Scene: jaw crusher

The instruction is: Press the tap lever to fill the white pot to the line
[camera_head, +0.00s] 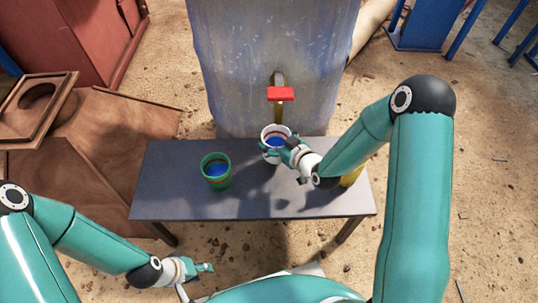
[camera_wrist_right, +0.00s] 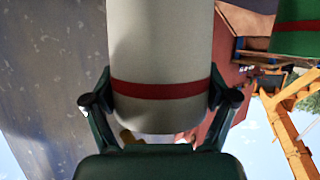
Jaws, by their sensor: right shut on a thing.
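The white pot (camera_head: 266,133) stands under the tap at the back edge of the table, with blue water inside. A red line rings it, clear in the right wrist view (camera_wrist_right: 160,90); I cannot tell the exact water level against it. The tap has a red lever (camera_head: 281,93) on the big tank, above the pot. My right gripper (camera_head: 278,150) is shut on the white pot from the front, its fingers on both sides of the pot in the wrist view (camera_wrist_right: 160,115). My left gripper (camera_head: 205,268) is low in front of the table, empty; its opening is unclear.
A green pot (camera_head: 216,182) with blue contents stands on the dark table (camera_head: 170,200), left of the white pot. A yellow object (camera_head: 352,177) is partly hidden behind my right arm. The grey-blue tank (camera_head: 235,75) stands behind the table. The table's front left is clear.

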